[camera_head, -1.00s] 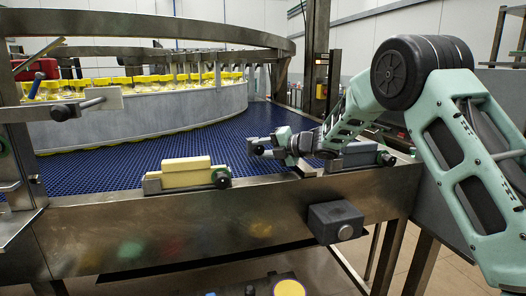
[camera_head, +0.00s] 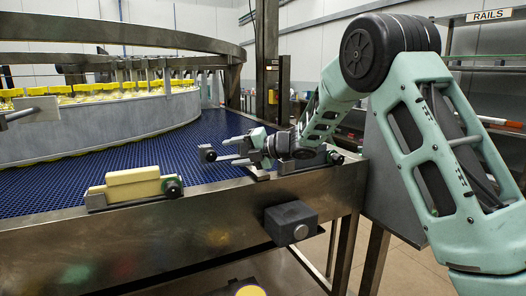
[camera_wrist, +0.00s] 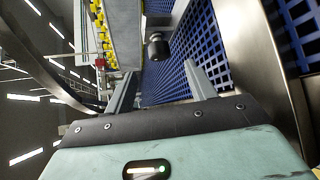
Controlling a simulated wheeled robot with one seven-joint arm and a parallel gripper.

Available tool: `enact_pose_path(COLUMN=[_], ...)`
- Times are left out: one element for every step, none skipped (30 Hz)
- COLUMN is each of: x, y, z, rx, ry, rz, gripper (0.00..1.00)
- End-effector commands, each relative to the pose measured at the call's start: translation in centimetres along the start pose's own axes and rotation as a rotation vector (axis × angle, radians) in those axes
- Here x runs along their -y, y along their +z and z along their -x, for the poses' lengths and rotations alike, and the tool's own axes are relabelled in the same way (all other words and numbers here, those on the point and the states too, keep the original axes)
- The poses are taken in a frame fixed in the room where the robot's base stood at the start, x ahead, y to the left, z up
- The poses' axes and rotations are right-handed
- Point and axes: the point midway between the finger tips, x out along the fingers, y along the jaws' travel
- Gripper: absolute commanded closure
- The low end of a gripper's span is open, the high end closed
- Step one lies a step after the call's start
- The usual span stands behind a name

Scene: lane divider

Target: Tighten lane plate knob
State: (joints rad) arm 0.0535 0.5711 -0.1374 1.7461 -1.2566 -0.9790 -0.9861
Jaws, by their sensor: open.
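A dark round knob (camera_head: 207,153) stands over the blue conveyor, just left of my gripper's fingertips in the head view. In the wrist view the knob (camera_wrist: 158,47) is ahead of the fingers, roughly centred between them, on a pale grey part. My gripper (camera_head: 226,150) is open, with its two grey fingers apart and nothing between them. The fingers also show in the wrist view (camera_wrist: 160,72). Whether a fingertip touches the knob is unclear. Most of what carries the knob is hidden.
Yellow blocks (camera_head: 133,184) sit on a grey bracket with another dark knob (camera_head: 172,188) on the steel rail (camera_head: 190,215). A dark box (camera_head: 291,222) juts from the rail's front. Yellow-capped containers (camera_head: 75,94) line the curved guard at the back. The blue belt (camera_head: 165,150) is largely clear.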

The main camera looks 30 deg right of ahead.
Motion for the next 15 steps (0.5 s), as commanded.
enact_pose_path(x=[0.1, 0.1, 0.1, 0.1, 0.1, 0.1, 0.0, 0.1, 0.1, 0.1, 0.1, 0.1, 0.1, 0.1, 0.1], y=[0.1, 0.1, 0.1, 0.1, 0.1, 0.1, 0.0, 0.0, 0.0, 0.0, 0.0, 0.0, 0.0, 0.0, 0.0], z=[1.3, 2.1, 3.0, 3.7, 4.4, 5.2, 5.8, 6.4, 7.1, 7.6, 8.0, 8.5, 8.8, 9.1, 9.5], rx=[0.004, 0.005, 0.004, 0.003, 0.004, 0.003, 0.003, 0.003, 0.003, 0.003, 0.002, 0.001, 0.001, 0.001, 0.001], ry=[0.0, 0.0, 0.0, 0.0, -0.001, 0.0, 0.0, -0.001, 0.0, 0.0, 0.0, -0.001, -0.001, 0.0, 0.0], rz=[0.0, -0.001, 0.0, 0.0, -0.001, -0.001, 0.0, 0.0, -0.001, -0.001, -0.001, -0.001, -0.001, -0.001, -0.002], gripper=[0.45, 0.45, 0.45, 0.45, 0.45, 0.45, 0.45, 0.45, 0.45, 0.45, 0.45, 0.45, 0.45, 0.45, 0.45])
